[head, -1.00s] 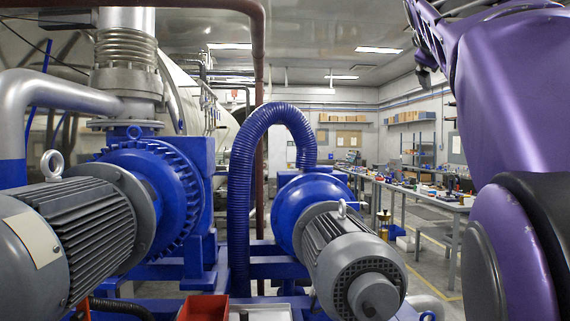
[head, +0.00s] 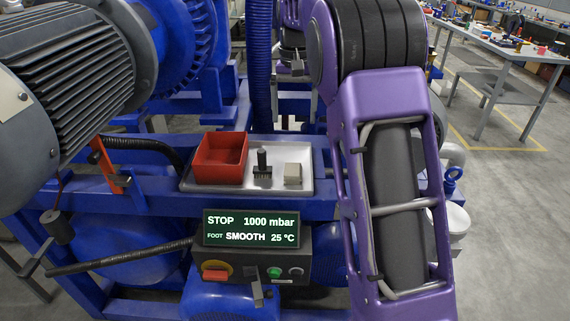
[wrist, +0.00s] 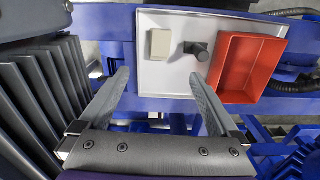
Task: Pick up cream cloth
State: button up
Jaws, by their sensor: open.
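The cream cloth (head: 293,173) looks like a small folded pale block. It lies at the right end of a pale tray (head: 218,187), right of a dark upright fitting. The wrist view shows the cloth (wrist: 160,44) on the tray (wrist: 152,77), left of the fitting. My gripper (wrist: 159,77) is open and empty. Its two fingers point toward the tray, with the cloth ahead of the gap between them and apart from both.
A red open bin (head: 220,158) sits on the tray's left end; it looks empty. The dark fitting (head: 262,163) stands between bin and cloth. A display (head: 251,229) reading STOP, 1000 mbar is below. A ribbed grey motor (head: 85,80) and blue frame crowd the left.

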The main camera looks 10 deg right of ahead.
aim_at(293, 167)
notch_tip(293, 167, down, 17)
jog(key=b, duration=0.2)
jog(key=shift+f+b, duration=0.1)
jog(key=shift+b, duration=0.25)
jog(key=c, duration=1.4)
notch_tip(293, 167, up, 10)
jog(key=shift+r+p, duration=0.1)
jog(key=shift+p, duration=0.65)
jog(key=shift+c, duration=0.2)
jog(key=o, duration=0.8)
jog(key=c, duration=0.6)
jog(key=shift+s, duration=0.1)
jog(key=shift+c, duration=0.2)
